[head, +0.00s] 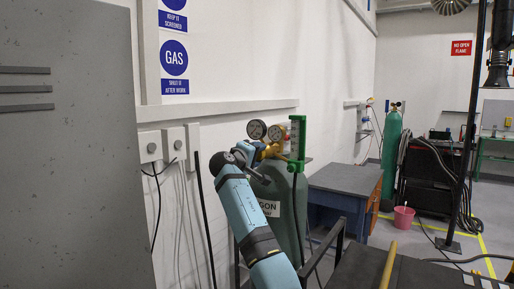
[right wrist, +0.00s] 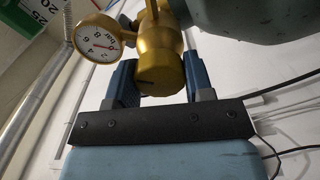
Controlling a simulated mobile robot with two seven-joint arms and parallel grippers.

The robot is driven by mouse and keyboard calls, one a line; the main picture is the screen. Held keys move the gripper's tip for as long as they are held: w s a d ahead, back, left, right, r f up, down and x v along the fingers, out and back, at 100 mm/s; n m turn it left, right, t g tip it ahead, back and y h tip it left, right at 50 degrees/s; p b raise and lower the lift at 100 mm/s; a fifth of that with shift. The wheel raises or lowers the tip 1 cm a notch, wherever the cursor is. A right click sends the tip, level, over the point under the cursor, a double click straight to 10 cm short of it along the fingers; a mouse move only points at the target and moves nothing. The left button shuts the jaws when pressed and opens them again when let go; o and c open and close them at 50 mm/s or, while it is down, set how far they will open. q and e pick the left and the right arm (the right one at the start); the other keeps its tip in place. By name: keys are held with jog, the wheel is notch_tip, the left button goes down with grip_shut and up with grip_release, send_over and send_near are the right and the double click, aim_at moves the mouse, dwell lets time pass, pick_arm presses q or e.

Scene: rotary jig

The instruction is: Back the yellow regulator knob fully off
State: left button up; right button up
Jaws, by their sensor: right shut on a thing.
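The yellow regulator knob (right wrist: 160,76) hangs below the brass regulator body in the right wrist view. My right gripper (right wrist: 163,82) has one dark blue finger on each side of the knob and is shut on it. In the head view my right gripper (head: 249,152) reaches the regulator (head: 272,151) from the left, and the knob itself cannot be clearly told apart there. Two round gauges (head: 257,130) sit above the regulator. One gauge (right wrist: 97,40) shows close in the right wrist view. My left gripper is not in view.
The regulator is on a green gas cylinder (head: 288,215), with a green flowmeter (head: 297,138) on its right. A grey cabinet (head: 65,150) stands at the left. A wall with boxes and cables (head: 172,143) is close behind my arm. A workbench (head: 345,180) stands beyond.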

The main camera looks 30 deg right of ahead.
jog(key=n+p, duration=0.2)
jog(key=shift+r+n, duration=0.25)
jog(key=shift+n, duration=0.15)
jog(key=shift+n+p, duration=0.9)
jog(key=shift+p, duration=0.05)
jog(key=shift+f+n+p, duration=0.15)
jog(key=shift+n+p, duration=0.25)
jog(key=shift+n, duration=1)
jog(key=shift+f+n, duration=0.1)
jog(key=shift+n, duration=0.3)
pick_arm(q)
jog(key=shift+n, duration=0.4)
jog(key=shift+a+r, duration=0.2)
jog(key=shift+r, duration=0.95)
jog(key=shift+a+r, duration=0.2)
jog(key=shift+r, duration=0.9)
pick_arm(e)
jog(key=shift+n, duration=0.4)
jog(key=o, duration=0.9)
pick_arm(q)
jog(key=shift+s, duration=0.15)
